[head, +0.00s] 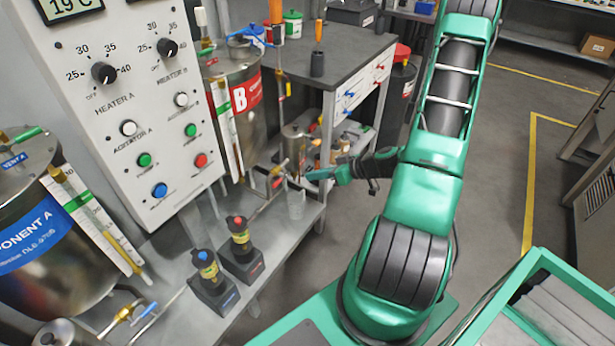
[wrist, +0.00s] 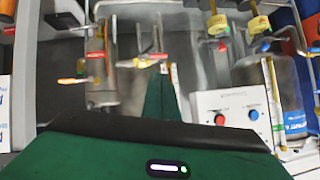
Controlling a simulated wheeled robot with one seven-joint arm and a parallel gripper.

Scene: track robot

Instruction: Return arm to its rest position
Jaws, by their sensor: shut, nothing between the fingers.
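My green arm rises from its base at the lower middle of the head view and bends upward and then back down. My gripper (head: 310,175) is at the end of the arm, left of the column, near the front of the bench. It is shut and empty, beside the valves and a clear beaker (head: 296,202). In the wrist view my gripper (wrist: 165,72) points toward blurred valves and pipes. I cannot tell whether it touches anything.
A control panel (head: 135,95) with knobs and buttons stands at left. Tank B (head: 245,130) and the component A tank (head: 40,240) flank it. Two black-based bottles (head: 238,250) stand on the metal bench (head: 275,240). The floor (head: 495,150) at right is clear. A green-rimmed bin (head: 545,262) sits lower right.

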